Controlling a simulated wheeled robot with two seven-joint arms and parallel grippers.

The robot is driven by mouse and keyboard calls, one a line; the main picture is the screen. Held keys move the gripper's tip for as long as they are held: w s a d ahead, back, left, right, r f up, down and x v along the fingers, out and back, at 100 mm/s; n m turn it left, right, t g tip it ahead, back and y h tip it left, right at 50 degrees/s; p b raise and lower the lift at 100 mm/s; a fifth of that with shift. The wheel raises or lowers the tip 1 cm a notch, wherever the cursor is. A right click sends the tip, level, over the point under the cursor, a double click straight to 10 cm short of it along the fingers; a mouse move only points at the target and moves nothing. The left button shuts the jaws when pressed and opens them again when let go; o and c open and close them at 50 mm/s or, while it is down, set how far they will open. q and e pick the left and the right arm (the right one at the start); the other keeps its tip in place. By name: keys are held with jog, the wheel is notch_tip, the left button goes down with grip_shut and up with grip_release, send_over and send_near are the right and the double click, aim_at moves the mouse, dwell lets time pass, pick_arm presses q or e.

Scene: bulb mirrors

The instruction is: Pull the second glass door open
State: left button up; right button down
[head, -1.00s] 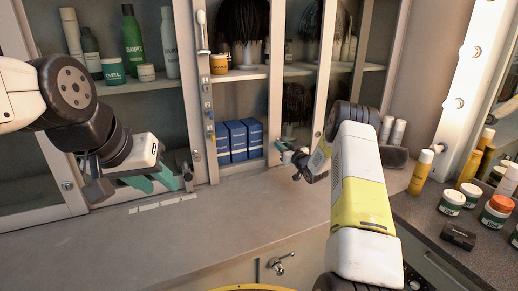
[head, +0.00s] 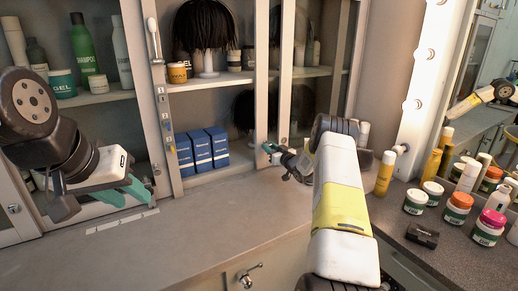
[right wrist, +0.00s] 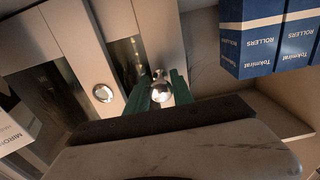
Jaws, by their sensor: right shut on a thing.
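The second glass door (head: 263,80) stands partly swung out from the cabinet, its pale stile right of the blue boxes. My right gripper (head: 270,150) is at the lower part of this stile. In the right wrist view its green fingers (right wrist: 160,88) are shut on the door's round metal knob (right wrist: 160,92). In the head view the fingers and knob are small and partly hidden by my wrist. My left gripper (head: 127,193) hangs open and empty above the counter at the left, before the left part of the cabinet.
Blue boxes (head: 202,150) and a wig (head: 205,25) stand inside the uncovered compartment. The counter (head: 190,235) below is mostly clear. Bottles (head: 385,172) and jars (head: 458,207) crowd the right counter by the lit mirror. Another metal knob (right wrist: 103,93) is beside my right fingers.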

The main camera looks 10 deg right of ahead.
jog(key=c, duration=1.5)
grip_release()
jog(key=shift+s, duration=0.1)
jog(key=v, duration=0.7)
jog(key=shift+s+d, duration=0.1)
jog(key=shift+s, duration=0.2)
notch_tip(320, 180, up, 13)
jog(key=s+a+m+g+h, duration=0.1)
jog(key=g+h, duration=0.1)
jog(key=h, duration=0.1)
jog(key=s+a+r+m+g+h, duration=0.2)
jog(key=s+a+r+g+h, duration=0.15)
jog(key=s+r, duration=0.75)
jog(key=s+a+g+y, duration=0.1)
jog(key=s+a, duration=0.2)
jog(key=s, duration=0.9)
jog(key=s+a+f+g+y, duration=0.1)
jog(key=s+a, duration=0.3)
jog(key=s, duration=0.9)
jog(key=s+a+f+g+y, duration=0.1)
jog(key=s+a+g, duration=0.2)
jog(key=s, duration=1)
jog(key=shift+a+f+g, duration=0.2)
jog(key=shift+a+g, duration=0.05)
jog(key=shift+a, duration=0.5)
